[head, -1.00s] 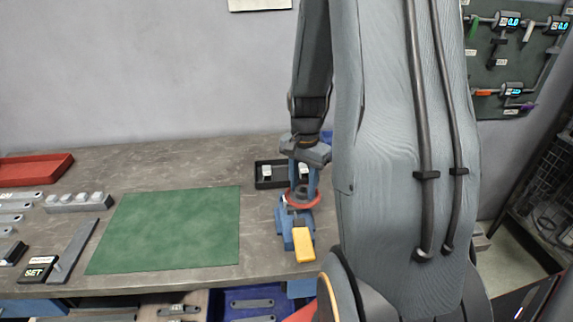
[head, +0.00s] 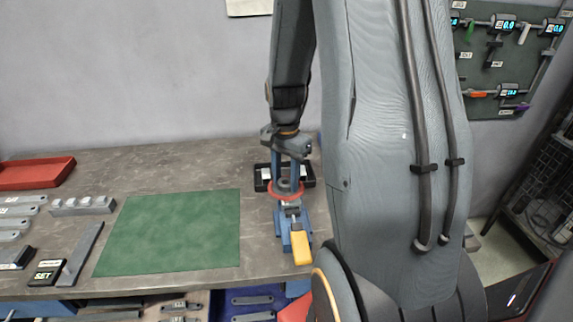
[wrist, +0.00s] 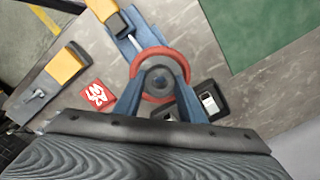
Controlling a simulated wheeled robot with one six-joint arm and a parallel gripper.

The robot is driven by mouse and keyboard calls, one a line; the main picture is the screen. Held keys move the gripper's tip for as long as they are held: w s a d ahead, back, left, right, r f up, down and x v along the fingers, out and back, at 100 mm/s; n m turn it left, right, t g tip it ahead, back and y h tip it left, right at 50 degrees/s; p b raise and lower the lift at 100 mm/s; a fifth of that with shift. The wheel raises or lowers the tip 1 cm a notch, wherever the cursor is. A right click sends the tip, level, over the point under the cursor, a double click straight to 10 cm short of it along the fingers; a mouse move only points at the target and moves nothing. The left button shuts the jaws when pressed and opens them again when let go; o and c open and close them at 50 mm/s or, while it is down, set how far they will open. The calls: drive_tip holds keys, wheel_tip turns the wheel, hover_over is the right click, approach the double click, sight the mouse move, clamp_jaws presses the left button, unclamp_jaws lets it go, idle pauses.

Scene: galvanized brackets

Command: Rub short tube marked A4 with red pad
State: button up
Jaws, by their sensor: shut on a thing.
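My gripper (head: 288,184) points down, with its two blue fingers shut on the grey middle of a round red pad (wrist: 137,66). The red pad (head: 273,192) also shows in the head view as a red ring at the fingertips. It is over the back end of a blue clamp (head: 285,243) with a yellow handle (head: 301,249). A small grey piece (head: 291,209) shows just below the pad, at the clamp. I cannot read a mark on it, nor tell whether the pad touches it. No A4 mark is readable.
A black tray (head: 309,183) with white-labelled pieces stands just behind the gripper. A green mat (head: 170,232) lies to the left, clear. Grey brackets, a block (head: 83,206) and a red tray (head: 35,174) are farther left. A red tag (wrist: 97,96) shows in the wrist view.

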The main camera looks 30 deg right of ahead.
drive_tip(key=shift+r+p, duration=0.95)
drive_tip(key=shift+r, duration=0.5)
